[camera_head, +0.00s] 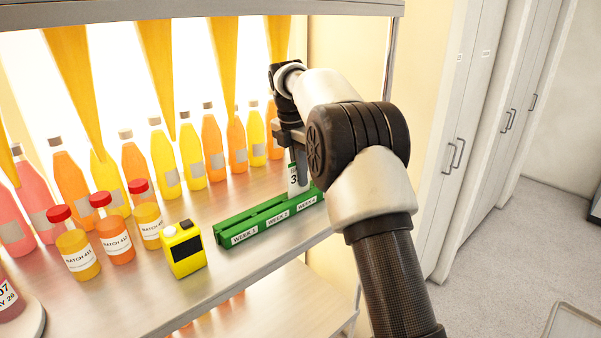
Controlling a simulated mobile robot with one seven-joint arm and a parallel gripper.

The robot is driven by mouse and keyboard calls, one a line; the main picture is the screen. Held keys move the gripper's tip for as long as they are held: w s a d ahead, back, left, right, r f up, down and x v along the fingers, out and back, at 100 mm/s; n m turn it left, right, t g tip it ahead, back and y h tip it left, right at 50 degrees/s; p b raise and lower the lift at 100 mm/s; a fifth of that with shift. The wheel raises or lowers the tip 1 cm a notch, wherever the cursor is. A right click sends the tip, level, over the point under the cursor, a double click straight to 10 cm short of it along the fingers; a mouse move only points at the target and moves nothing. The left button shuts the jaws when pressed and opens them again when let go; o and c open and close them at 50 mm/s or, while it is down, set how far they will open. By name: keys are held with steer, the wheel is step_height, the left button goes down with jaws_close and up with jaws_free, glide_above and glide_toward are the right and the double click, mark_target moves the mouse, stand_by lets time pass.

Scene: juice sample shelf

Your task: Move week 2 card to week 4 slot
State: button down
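A green card rack (241,228) lies on the shelf, with labels along its front that seem to read WEEK 1, WEEK 2 and WEEK 4 from left to right. A white card (293,181) with a dark "3" partly showing is upright at the rack's right end, above or in the slot behind the WEEK 4 label. My gripper (299,166) points down at this card and appears shut on it, a grey finger covering its right part. Whether the card's lower edge is seated in the slot cannot be told. No card shows in the rack's left and middle parts.
A yellow device (183,250) stands left of the rack. Several red-capped BATCH jars (114,238) are further left. A row of juice bottles (190,155) stands behind, close to my gripper. The shelf's front edge is near the rack.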

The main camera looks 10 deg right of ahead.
steer(key=shift+f+b, duration=0.3)
steer(key=shift+f, duration=0.4)
steer(key=c, duration=1.9)
jaws_free()
steer(key=shift+c, duration=0.2)
steer(key=shift+r, duration=0.15)
